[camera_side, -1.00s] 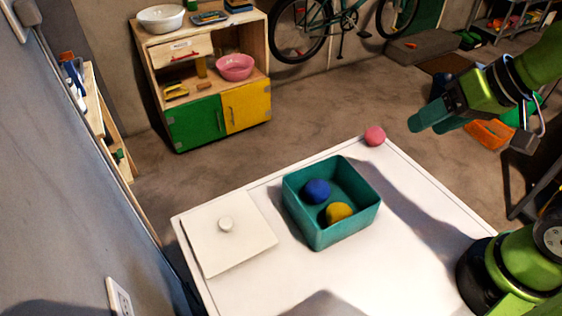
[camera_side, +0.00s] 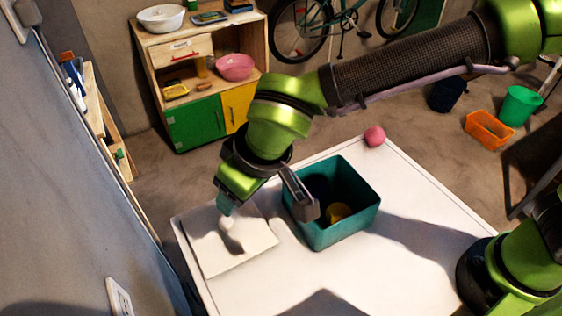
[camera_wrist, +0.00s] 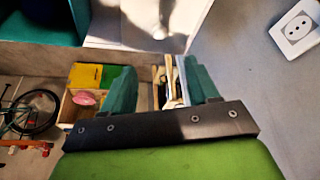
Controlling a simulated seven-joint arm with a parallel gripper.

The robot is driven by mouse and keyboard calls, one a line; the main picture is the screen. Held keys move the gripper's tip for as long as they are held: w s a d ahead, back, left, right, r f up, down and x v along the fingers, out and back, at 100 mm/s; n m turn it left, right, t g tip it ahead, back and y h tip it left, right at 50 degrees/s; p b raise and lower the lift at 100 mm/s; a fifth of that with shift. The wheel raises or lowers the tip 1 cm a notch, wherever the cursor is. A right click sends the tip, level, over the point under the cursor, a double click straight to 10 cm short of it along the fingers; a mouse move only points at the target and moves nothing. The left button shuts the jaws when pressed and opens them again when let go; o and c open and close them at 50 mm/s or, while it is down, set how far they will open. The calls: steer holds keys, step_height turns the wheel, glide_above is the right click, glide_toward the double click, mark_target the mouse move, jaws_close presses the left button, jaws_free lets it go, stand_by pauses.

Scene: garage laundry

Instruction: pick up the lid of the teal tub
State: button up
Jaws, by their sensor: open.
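The white square lid (camera_side: 245,255) lies flat on the left part of the white table, with a small round knob (camera_side: 228,224) at its middle. My gripper (camera_side: 224,208) is just above the lid, its teal fingertips close to the knob; contact cannot be told. In the wrist view my gripper (camera_wrist: 158,68) has its two fingers apart with nothing between them, and the knob (camera_wrist: 158,33) shows beyond the fingertips. The teal tub (camera_side: 345,230) stands open to the right of the lid.
A pink ball (camera_side: 374,136) sits at the table's far edge. The white table (camera_side: 400,265) is clear to the right of the tub. A wooden play kitchen (camera_side: 211,88) stands behind on the floor, and a grey wall (camera_side: 75,190) is close on the left.

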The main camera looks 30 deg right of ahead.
mark_target(226, 222)
steer(key=x, duration=1.4)
steer(key=shift+w+f, duration=0.1)
steer(key=shift+f, duration=0.2)
steer(key=shift+c, duration=0.2)
